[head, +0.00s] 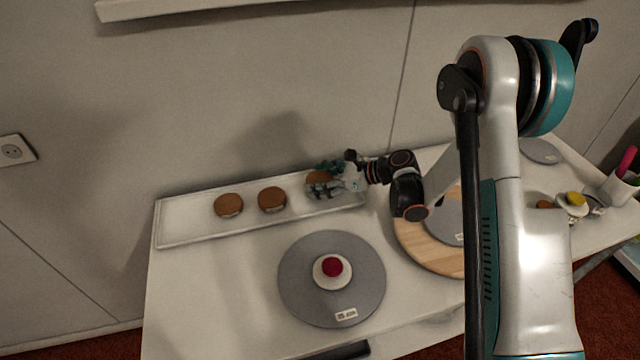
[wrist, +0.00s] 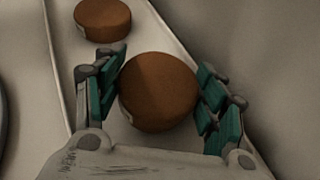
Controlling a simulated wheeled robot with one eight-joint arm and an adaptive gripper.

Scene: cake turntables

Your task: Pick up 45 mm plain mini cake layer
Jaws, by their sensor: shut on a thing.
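A brown mini cake layer (wrist: 158,92) sits between the teal finger pads of my gripper (wrist: 160,95) in the wrist view. My gripper is shut on it, with one finger on each side. In the head view my gripper (head: 328,182) is over the right end of the white tray, and the held cake layer (head: 318,177) is partly hidden by its fingers. I cannot tell whether it touches the tray. Two similar cake layers stand on the tray, a middle one (head: 272,199) and a left one (head: 228,205). One also shows in the wrist view (wrist: 103,19).
The white tray (head: 180,233) lies along the back of the table near the wall. A grey turntable (head: 300,290) holds a white cake with a red top (head: 333,267). A wooden board (head: 415,248) with a grey disc is at right. Free table shows at front left.

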